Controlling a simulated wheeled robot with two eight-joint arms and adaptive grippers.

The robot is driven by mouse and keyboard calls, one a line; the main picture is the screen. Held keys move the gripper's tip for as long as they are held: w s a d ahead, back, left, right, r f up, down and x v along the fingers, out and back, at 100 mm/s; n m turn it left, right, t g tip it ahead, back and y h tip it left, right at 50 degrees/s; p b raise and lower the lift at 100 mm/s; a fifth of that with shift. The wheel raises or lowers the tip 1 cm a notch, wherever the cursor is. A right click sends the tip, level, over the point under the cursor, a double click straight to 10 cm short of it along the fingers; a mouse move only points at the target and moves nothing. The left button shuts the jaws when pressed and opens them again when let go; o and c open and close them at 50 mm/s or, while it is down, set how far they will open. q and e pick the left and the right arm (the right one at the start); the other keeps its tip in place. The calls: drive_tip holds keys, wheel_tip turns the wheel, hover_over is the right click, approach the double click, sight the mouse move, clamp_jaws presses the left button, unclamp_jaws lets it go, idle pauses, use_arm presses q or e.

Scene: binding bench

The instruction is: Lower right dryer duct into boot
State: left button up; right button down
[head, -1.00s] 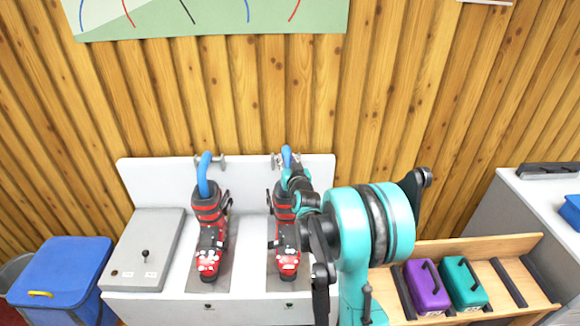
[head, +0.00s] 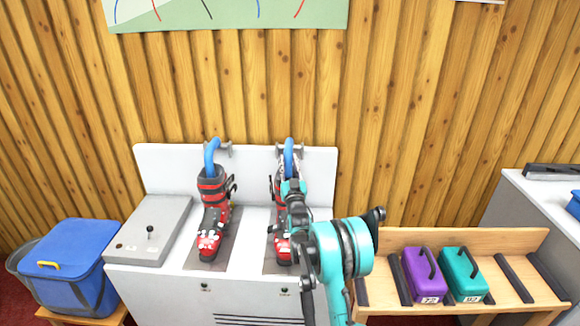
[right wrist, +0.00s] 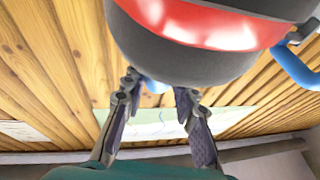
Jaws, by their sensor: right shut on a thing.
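The right dryer duct (head: 289,152) is a blue curved tube at the back panel, above the right boot (head: 283,249). The boot is red and black and stands upright on the dryer. My right gripper (head: 288,176) is at the duct over the boot's top. In the right wrist view its two fingers (right wrist: 155,92) are shut on the blue duct (right wrist: 154,86), just by the boot's dark cuff (right wrist: 195,65). My arm and gripper hide the duct's lower end, so I cannot tell whether it is inside the boot. My left gripper is not in view.
A left boot (head: 213,220) stands beside it with a blue left duct (head: 211,155) running to its top. A grey control box (head: 150,232) is at the left of the white dryer (head: 160,286). A wooden rack (head: 395,239) holds purple and teal boxes at right.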

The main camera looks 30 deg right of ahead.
drive_tip(key=shift+f, duration=0.15)
drive_tip(key=c, duration=1.2)
unclamp_jaws()
drive_tip(key=shift+s, duration=0.15)
drive_tip(key=v, duration=1.1)
drive_tip(key=shift+s+a+f, duration=0.15)
drive_tip(key=shift+s+f, duration=0.05)
drive_tip(key=shift+s, duration=0.1)
